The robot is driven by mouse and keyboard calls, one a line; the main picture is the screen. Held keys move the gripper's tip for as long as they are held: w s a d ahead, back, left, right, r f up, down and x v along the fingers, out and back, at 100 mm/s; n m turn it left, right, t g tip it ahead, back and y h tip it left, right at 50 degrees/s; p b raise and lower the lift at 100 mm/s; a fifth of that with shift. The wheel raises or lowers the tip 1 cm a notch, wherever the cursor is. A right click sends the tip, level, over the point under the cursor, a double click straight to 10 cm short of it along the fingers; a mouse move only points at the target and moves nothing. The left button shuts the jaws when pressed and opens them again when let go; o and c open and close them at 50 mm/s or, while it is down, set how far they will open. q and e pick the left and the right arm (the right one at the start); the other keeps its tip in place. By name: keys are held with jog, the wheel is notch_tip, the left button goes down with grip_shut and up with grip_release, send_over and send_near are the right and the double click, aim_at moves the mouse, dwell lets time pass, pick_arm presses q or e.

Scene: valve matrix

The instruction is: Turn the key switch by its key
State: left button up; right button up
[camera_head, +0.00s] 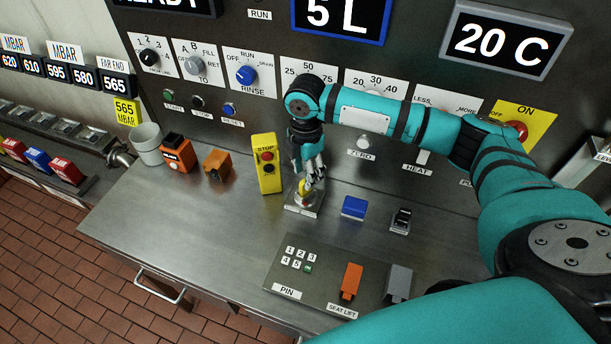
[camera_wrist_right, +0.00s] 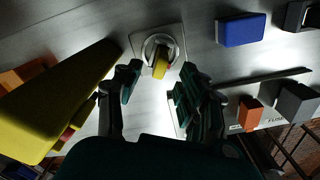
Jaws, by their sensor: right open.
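The key switch (camera_head: 303,206) is a square metal plate with a round collar on the steel worktop, below the middle of the panel. Its yellow key (camera_head: 304,187) stands up from the collar, partly hidden by my right gripper (camera_head: 309,182). My right gripper (camera_wrist_right: 155,85) is open, with one finger on either side of the key's line and a visible gap to each. My left gripper is not in view.
A yellow box with buttons (camera_head: 267,164) stands close left of the switch. A blue block (camera_head: 354,207) and a black rocker (camera_head: 401,220) lie to the right. The PIN keypad (camera_head: 298,258) and orange seat lift lever (camera_head: 351,281) are in front.

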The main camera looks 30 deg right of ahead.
jog(key=shift+f, duration=1.7)
jog(key=c, duration=0.4)
grip_shut()
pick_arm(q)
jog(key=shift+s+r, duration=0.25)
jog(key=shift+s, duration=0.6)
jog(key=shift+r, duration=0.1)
